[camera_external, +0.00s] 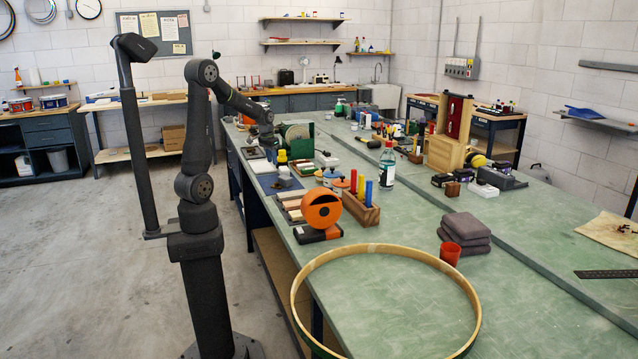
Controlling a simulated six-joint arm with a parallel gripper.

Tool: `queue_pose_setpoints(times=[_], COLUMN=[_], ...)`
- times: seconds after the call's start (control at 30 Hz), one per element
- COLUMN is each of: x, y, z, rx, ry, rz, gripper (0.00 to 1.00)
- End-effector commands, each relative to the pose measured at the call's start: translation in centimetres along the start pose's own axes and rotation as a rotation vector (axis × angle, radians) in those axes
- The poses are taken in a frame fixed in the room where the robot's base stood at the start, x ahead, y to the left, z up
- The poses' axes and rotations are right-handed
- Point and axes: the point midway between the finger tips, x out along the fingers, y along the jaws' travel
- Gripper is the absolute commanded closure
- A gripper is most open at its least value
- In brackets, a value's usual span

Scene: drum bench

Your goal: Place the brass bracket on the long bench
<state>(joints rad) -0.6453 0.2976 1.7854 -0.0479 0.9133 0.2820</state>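The long bench (412,212) has a green top and runs from the front right to the back of the room, crowded with tools and parts. My gripper (268,152) is over the far left part of the bench, close to the bench's left edge. It is small and dark here, and I cannot tell whether its fingers are open or shut, or whether they hold anything. I cannot pick out the brass bracket with certainty; it may be hidden behind my gripper or among the small items near it.
A large wooden hoop (473,290) overhangs the near left edge. An orange round tool (320,210), a block with coloured handles (361,207), a clear bottle (387,167), a red cup (450,254) and folded grey cloths (465,232) stand nearby.

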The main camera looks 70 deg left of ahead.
Motion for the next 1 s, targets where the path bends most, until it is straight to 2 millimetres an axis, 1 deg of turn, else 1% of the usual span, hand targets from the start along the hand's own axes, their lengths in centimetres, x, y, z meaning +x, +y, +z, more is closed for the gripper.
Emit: queue_pose_setpoints(times=[0.07,0.17,0.27,0.5,0.7,0.83,0.9,1.0], x=[0.0,-0.1,-0.3,-1.2,-2.3,-2.8,-3.0,-3.2], y=[-0.1,-0.7,-1.6,-4.3,-6.3,-7.3,-7.6,-7.8], z=[0.0,0.1,0.2,0.6,0.7,0.8,0.8,0.8], rx=[-0.027,-0.141,-0.36,-1.027,-1.547,-1.792,-1.88,-1.953], ry=[-0.002,-0.011,-0.031,-0.121,-0.228,-0.296,-0.322,-0.348], rz=[0.004,0.02,0.05,0.139,0.201,0.226,0.233,0.239], gripper=[0.69,0.69,0.69,0.69,0.69,0.69,0.69,0.69])
